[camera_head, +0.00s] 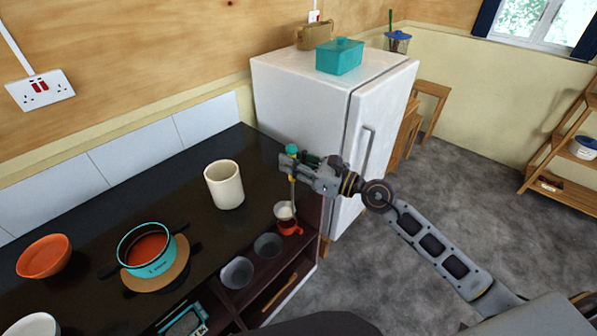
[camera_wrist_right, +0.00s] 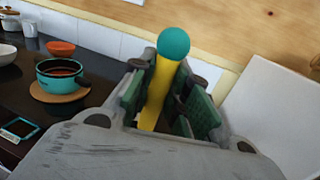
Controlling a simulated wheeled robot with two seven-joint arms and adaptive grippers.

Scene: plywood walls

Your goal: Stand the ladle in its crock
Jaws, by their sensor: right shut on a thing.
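The ladle has a yellow handle (camera_head: 292,181) with a teal ball at its top; handle and ball also show large in the right wrist view (camera_wrist_right: 157,90). My right gripper (camera_head: 296,164) is shut on the handle just below the ball, and the ladle hangs roughly upright. Its pale bowl appears at the lower end, just above or in front of an orange cup; I cannot tell whether they touch. The cream crock (camera_head: 224,187) stands upright on the dark counter, left of the gripper and apart from the ladle. My left gripper is not in view.
On the dark counter (camera_head: 90,240), a teal pot (camera_head: 148,262) sits on a round board, with an orange bowl (camera_head: 44,256) to its left. Grey cups (camera_head: 237,272) and the orange cup (camera_head: 290,228) are along the front. A white fridge (camera_head: 300,105) stands behind the gripper.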

